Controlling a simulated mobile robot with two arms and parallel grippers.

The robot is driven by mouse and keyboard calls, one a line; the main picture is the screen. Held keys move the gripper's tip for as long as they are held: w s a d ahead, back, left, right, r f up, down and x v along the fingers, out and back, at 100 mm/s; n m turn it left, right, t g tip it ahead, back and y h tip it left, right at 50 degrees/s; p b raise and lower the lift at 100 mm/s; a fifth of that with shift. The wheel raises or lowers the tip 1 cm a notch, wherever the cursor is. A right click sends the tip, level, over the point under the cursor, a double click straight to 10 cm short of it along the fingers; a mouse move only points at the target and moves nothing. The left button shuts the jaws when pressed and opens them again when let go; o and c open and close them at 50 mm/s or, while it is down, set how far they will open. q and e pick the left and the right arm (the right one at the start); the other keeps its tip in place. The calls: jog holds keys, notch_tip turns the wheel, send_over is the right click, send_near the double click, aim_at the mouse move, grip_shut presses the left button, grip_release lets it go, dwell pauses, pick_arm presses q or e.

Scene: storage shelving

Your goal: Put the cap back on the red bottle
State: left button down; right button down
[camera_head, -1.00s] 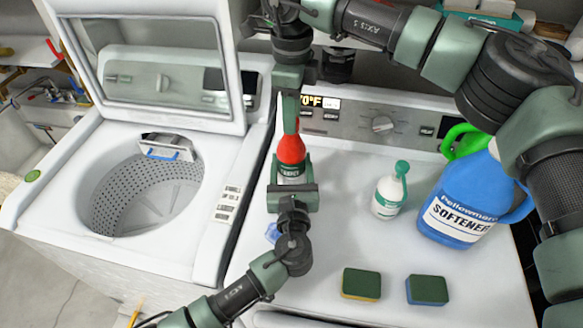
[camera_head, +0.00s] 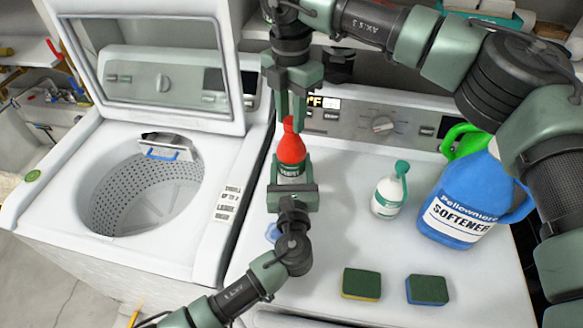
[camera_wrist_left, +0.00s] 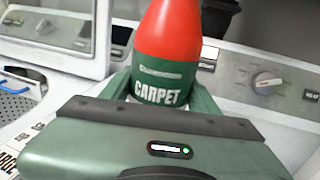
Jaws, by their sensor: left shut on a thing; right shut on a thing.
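The red bottle (camera_head: 291,152) stands upright on the white machine top, with a dark green "CARPET" label (camera_wrist_left: 160,92). My left gripper (camera_head: 291,178) is shut around its labelled lower body. In the left wrist view, its green fingers (camera_wrist_left: 160,95) press on both sides of the label. My right gripper (camera_head: 288,118) reaches down from above, with its fingers at the narrow red tip of the bottle. It is shut on the small red cap (camera_head: 288,123) there, which the fingers partly hide. I cannot tell how firmly the cap sits. The bottle's top is outside the left wrist view.
A white bottle with a green top (camera_head: 388,194) and a blue softener jug (camera_head: 462,207) stand to the right. Two sponges (camera_head: 361,283) lie near the front. The open washer (camera_head: 147,190) is at left. A control panel (camera_head: 385,125) stands behind.

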jog(key=c, duration=1)
grip_release()
jog(key=shift+w, duration=0.1)
jog(key=shift+r, duration=0.1)
notch_tip(320, 180, up, 7)
jog(key=shift+r, duration=0.15)
pick_arm(q)
jog(key=shift+c, duration=1.5)
grip_release()
